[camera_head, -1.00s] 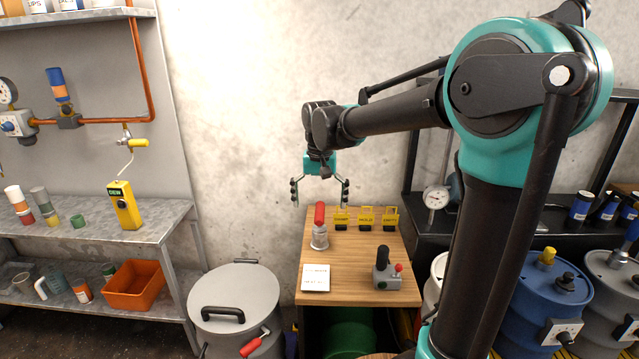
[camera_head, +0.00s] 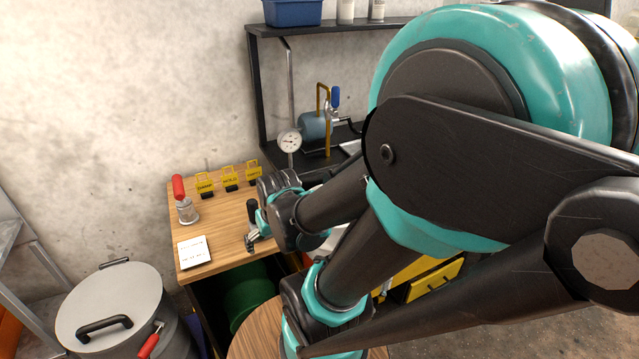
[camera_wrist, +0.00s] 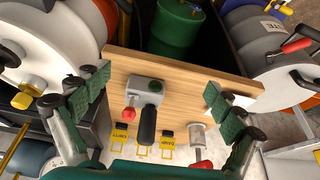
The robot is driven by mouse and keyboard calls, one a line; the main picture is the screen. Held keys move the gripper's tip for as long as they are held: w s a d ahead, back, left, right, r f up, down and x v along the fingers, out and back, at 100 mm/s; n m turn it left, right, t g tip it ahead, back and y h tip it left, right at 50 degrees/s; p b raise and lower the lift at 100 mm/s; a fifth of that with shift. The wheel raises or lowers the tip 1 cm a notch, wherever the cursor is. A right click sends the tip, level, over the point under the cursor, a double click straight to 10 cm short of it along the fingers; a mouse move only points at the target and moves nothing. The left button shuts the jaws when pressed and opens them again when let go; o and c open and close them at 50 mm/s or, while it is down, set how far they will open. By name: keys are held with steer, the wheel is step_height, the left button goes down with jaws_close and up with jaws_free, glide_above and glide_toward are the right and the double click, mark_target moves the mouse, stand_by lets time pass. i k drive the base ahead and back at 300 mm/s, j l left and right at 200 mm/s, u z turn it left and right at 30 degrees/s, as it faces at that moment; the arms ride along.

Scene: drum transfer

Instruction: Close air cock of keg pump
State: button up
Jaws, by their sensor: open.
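I cannot tell for sure which part is the keg pump's air cock. A grey-lidded vessel (camera_head: 112,295) with a black handle stands at lower left in the head view. A red lever (camera_head: 149,345) sticks out at its side; it shows at upper right in the wrist view (camera_wrist: 298,45). On the dark shelf, a blue-handled valve (camera_head: 335,97) stands beside a blue-grey tank (camera_head: 314,126) and a dial gauge (camera_head: 290,141). My gripper (camera_wrist: 158,90) is open and empty above the wooden table. In the head view my arm partly hides it.
The wooden table (camera_head: 222,243) bears a grey box (camera_wrist: 145,88) with a black lever and red knob, a small red-handled item (camera_head: 187,208), yellow tags (camera_head: 229,180) and a white card (camera_head: 194,252). A green drum (camera_head: 245,298) is below. A white drum (camera_wrist: 62,38) stands at left in the wrist view.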

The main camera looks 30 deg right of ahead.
mark_target(335, 91)
steer(key=l, duration=0.45)
steer(key=k+l+u, duration=0.1)
steer(key=l, duration=0.4)
steer(key=k+l+u, duration=0.1)
steer(key=l, duration=0.35)
steer(key=k+l, duration=0.15)
steer(key=l, duration=0.3)
steer(key=k+l+u, duration=0.1)
steer(key=l, duration=0.35)
steer(key=k+l, duration=0.1)
steer(key=l, duration=0.35)
steer(key=k+l+u, duration=0.15)
steer(key=l, duration=0.3)
